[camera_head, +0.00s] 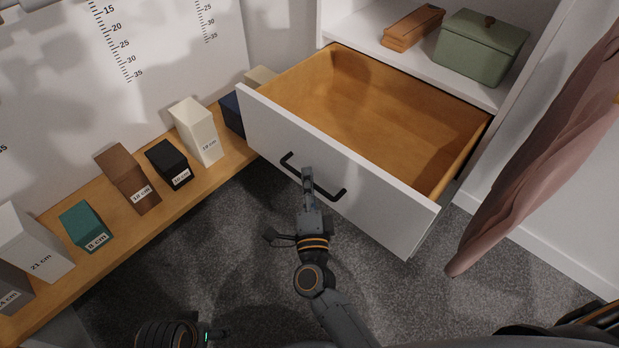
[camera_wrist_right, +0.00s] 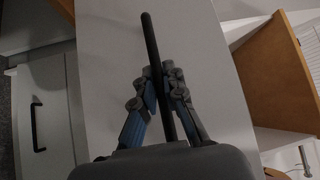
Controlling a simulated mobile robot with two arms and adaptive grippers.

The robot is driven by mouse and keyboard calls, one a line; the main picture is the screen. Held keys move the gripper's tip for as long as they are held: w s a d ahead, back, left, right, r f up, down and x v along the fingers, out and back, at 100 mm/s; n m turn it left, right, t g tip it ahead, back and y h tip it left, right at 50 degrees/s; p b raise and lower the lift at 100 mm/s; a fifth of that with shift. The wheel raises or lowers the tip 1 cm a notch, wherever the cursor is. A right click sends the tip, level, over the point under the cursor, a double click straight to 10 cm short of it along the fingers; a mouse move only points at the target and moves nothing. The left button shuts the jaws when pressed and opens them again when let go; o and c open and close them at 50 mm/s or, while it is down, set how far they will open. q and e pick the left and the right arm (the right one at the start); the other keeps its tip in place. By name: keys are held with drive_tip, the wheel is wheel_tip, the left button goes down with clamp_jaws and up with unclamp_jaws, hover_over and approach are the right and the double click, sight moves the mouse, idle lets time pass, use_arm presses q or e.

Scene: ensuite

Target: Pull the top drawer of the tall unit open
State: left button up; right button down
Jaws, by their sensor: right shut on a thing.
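The top drawer (camera_head: 340,165) of the tall white unit (camera_head: 467,88) stands well open in the head view. It has a white front and an empty wooden inside. Its black bar handle (camera_head: 333,194) is on the front panel. My right gripper (camera_head: 307,174) is at the middle of the handle. In the right wrist view the fingers (camera_wrist_right: 165,95) close around the black bar (camera_wrist_right: 152,45) from both sides.
A green lidded box (camera_head: 480,48) and a wooden block (camera_head: 412,27) sit on the shelf above the drawer. Labelled boxes stand on a low wooden ledge (camera_head: 150,222) at the left. A pink cloth (camera_head: 540,150) hangs at the right. Grey carpet (camera_head: 400,290) lies below.

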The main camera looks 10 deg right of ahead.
drive_tip(key=c, duration=1.4)
unclamp_jaws()
drive_tip(key=shift+s, duration=0.1)
drive_tip(key=s+a+f, duration=0.1)
drive_tip(key=s, duration=1)
drive_tip(key=shift+s+a+f, duration=0.15)
drive_tip(key=shift+s+f, duration=0.2)
